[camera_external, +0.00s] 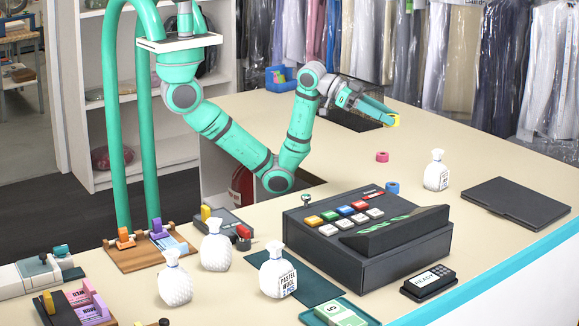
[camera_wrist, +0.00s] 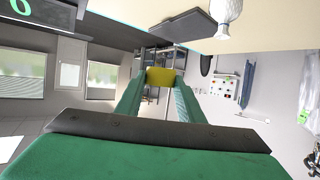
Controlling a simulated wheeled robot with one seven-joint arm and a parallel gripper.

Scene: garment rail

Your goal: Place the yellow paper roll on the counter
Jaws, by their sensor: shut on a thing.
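The yellow paper roll (camera_external: 394,121) is between the fingertips of my gripper (camera_external: 386,118), which is shut on it. In the wrist view the yellow roll (camera_wrist: 160,77) sits at the tips of the two green fingers. In the external view my gripper is over the back part of the cream counter (camera_external: 466,151), behind the pink roll. I cannot tell exactly how high the yellow roll is above the counter.
A pink roll (camera_external: 382,157) and a blue roll (camera_external: 392,187) stand on the counter. A blue bin (camera_external: 281,78) is at the back.

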